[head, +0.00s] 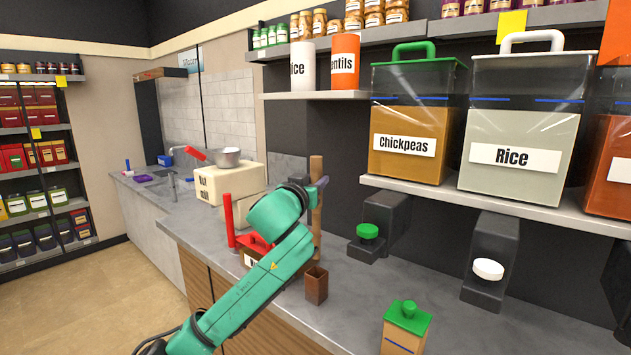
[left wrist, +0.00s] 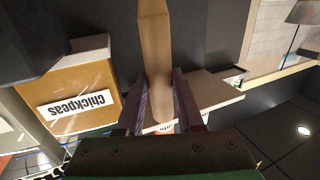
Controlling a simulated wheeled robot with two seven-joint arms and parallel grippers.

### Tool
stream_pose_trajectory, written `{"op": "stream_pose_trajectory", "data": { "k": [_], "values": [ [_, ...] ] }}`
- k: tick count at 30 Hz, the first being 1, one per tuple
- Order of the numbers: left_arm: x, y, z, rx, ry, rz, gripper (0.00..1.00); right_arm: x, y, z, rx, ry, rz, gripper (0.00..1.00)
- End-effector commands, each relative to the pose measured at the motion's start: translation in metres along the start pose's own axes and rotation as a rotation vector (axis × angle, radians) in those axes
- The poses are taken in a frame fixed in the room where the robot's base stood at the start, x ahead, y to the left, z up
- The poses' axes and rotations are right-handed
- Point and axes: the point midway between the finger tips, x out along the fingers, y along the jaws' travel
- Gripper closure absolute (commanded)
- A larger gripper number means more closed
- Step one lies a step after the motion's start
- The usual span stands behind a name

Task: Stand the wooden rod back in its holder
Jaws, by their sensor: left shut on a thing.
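The wooden rod (head: 316,168) stands roughly upright in the head view. My left gripper (head: 319,184) is shut on it near its upper part, and the rod also shows between the fingers in the left wrist view (left wrist: 154,50). The small brown square holder (head: 316,286) stands on the counter below the rod. The rod's lower end is close above the holder's opening; I cannot tell the exact gap. My left arm covers part of the counter beside it. My right gripper is not in view.
A red rod-like post (head: 229,220) and a red-topped box stand left of my arm. A green-lidded box (head: 406,325) stands at the front right. Dispensers (head: 382,228) hang under the shelf with the Chickpeas (head: 408,150) and Rice (head: 515,150) containers.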

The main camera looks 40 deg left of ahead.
Motion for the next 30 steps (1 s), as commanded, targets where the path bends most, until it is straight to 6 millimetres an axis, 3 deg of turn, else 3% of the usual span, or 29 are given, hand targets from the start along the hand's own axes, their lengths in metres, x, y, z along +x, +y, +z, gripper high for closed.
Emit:
{"op": "stream_pose_trajectory", "data": {
  "k": [9,30],
  "values": [
    [0.0,0.0,0.037,0.0,-0.001,0.0,1.0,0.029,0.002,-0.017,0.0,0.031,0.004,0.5],
    [0.0,0.0,0.105,0.001,-0.001,0.0,1.0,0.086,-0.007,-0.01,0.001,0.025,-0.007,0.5]
  ]
}}
